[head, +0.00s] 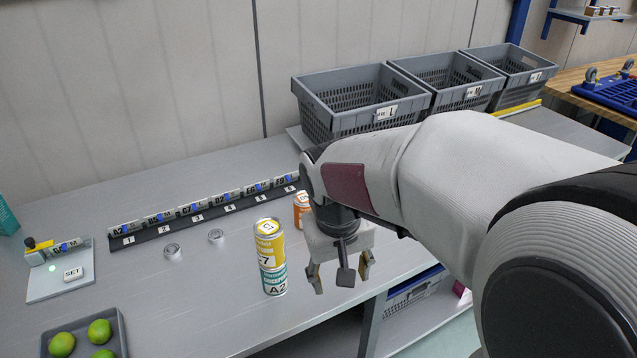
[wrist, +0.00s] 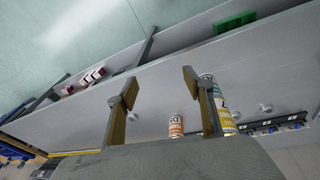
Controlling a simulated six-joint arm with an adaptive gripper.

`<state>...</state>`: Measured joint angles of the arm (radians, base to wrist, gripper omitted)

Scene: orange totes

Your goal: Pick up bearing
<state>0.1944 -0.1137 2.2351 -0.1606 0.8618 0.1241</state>
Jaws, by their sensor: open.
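Two small silver rings, which look like bearings, lie on the grey bench in the head view. One bearing (head: 172,250) is at the left, and the other bearing (head: 216,236) is a little right of it. My gripper (head: 342,274) is open and empty, pointing down near the bench's front edge, well to the right of both rings. In the wrist view the open fingers (wrist: 160,84) have nothing between their tips. A small round metallic item (wrist: 266,108) shows at the right there; I cannot tell which ring it is.
A yellow can (head: 268,243) stands on a teal can (head: 273,279), between rings and gripper. An orange can (head: 301,207) stands behind my gripper. A labelled rack (head: 150,233) runs behind the rings. A tray of limes (head: 121,335) is front left; grey crates (head: 350,105) are at the back.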

